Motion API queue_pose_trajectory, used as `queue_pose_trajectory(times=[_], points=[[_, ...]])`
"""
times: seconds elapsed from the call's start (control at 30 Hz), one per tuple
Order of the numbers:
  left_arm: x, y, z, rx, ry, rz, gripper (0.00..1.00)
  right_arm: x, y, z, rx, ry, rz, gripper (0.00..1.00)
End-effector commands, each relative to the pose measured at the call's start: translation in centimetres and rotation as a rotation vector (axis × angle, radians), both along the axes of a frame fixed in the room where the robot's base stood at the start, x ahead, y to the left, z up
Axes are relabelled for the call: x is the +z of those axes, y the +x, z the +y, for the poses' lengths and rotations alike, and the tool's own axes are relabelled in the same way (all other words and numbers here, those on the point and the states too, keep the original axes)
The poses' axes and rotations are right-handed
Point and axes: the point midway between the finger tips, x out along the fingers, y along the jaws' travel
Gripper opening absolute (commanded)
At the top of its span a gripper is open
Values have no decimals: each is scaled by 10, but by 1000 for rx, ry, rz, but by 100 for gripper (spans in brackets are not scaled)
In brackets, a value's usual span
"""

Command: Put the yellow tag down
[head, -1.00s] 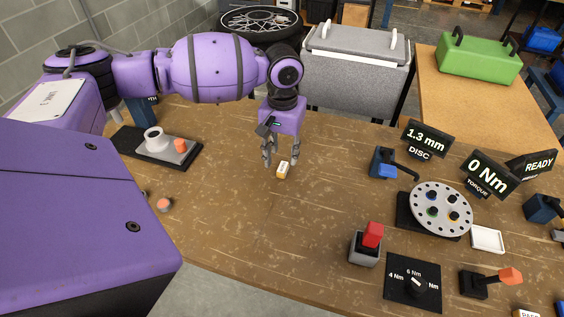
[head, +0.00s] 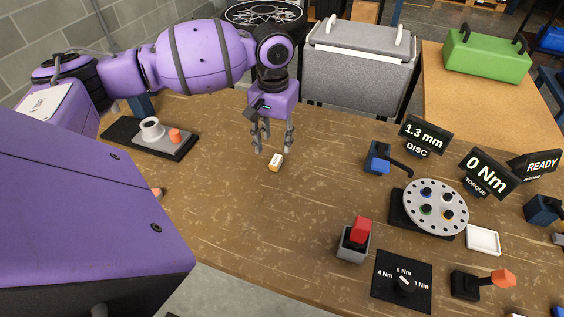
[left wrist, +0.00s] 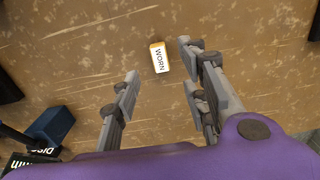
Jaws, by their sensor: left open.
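The yellow tag (head: 276,162) is a small block with yellow edges and a white face. It lies on the wooden workbench, just in front of my left gripper (head: 272,151). In the left wrist view the tag (left wrist: 159,57) reads "WORN" and lies beyond and between the fingertips, touching neither finger. My left gripper (left wrist: 158,58) is open and empty, pointing down at the bench. My right gripper is in neither view.
A black tray (head: 183,150) with a white cup and an orange piece is at the left. The bench middle is clear.

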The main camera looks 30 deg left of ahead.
Motion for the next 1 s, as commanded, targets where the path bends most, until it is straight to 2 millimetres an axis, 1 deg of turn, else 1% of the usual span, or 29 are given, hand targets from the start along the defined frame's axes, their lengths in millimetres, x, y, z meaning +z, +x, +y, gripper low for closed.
queue_pose_trajectory(times=[0.03, 0.17, 0.3, 0.4, 0.47, 0.53, 0.7, 0.73, 0.77, 1.0], points=[[-8, -1, 0, 1, 0, 4, 41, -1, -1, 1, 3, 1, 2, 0], [-17, 0, -1, 1, 1, 2, 41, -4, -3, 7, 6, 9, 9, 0], [-36, 2, -5, 0, -1, 4, 41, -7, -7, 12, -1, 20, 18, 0], [-52, 2, -6, 1, 0, 5, 41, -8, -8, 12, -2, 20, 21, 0], [-59, 3, -6, 1, 0, 4, 41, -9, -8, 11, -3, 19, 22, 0], [-63, 3, -6, 1, 1, 1, 41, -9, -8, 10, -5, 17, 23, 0], [-62, 3, -5, 0, 1, 0, 41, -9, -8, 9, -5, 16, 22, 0], [-62, 3, -5, 0, 1, 0, 39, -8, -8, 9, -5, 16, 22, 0], [-62, 3, -5, 0, 1, 0, 35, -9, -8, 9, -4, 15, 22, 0], [-62, 3, -5, 0, 1, 0, 4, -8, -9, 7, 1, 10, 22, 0]])
